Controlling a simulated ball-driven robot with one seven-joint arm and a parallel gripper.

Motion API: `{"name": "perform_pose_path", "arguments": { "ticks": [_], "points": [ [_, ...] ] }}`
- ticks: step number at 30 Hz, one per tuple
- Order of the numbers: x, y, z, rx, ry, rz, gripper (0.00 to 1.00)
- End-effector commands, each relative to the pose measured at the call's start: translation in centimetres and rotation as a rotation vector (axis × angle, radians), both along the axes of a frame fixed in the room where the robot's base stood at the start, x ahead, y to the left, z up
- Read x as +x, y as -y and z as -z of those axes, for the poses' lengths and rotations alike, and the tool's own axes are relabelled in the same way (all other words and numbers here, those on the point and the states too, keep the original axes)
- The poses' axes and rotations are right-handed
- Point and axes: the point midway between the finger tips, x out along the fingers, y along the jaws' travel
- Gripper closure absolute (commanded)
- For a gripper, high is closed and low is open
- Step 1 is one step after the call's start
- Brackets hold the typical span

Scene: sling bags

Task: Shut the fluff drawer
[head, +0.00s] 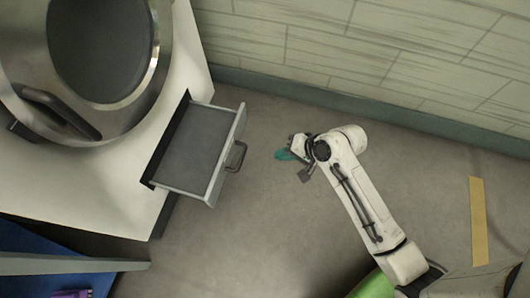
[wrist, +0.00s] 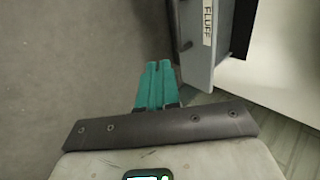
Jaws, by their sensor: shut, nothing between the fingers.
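The fluff drawer (head: 190,152) stands pulled out of the white cabinet in the head view, and its grey inside looks empty. Its front carries a dark bow handle (head: 236,157). In the wrist view the grey drawer front (wrist: 207,50) bears a white label reading FLUFF (wrist: 209,22). My gripper (head: 282,155) has teal fingers and is to the right of the handle, with a gap of floor showing between them. The teal fingers (wrist: 158,68) are together and empty in the wrist view, beside the lower end of the drawer front.
The white cabinet (head: 90,180) carries a round metal machine (head: 105,50) with a dark door. A tiled wall (head: 330,45) with a green skirting runs behind. A blue surface (head: 40,240) is at the lower left. A yellow strip (head: 478,220) lies on the otherwise clear floor.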

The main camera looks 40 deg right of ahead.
Motion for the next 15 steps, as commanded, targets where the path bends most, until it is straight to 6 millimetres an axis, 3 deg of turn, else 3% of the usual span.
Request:
{"name": "perform_pose_path", "arguments": {
  "ticks": [15],
  "points": [
    [4.7, -3.5, 7.2, -0.002, -0.001, -0.006, 1.0]
  ]
}}
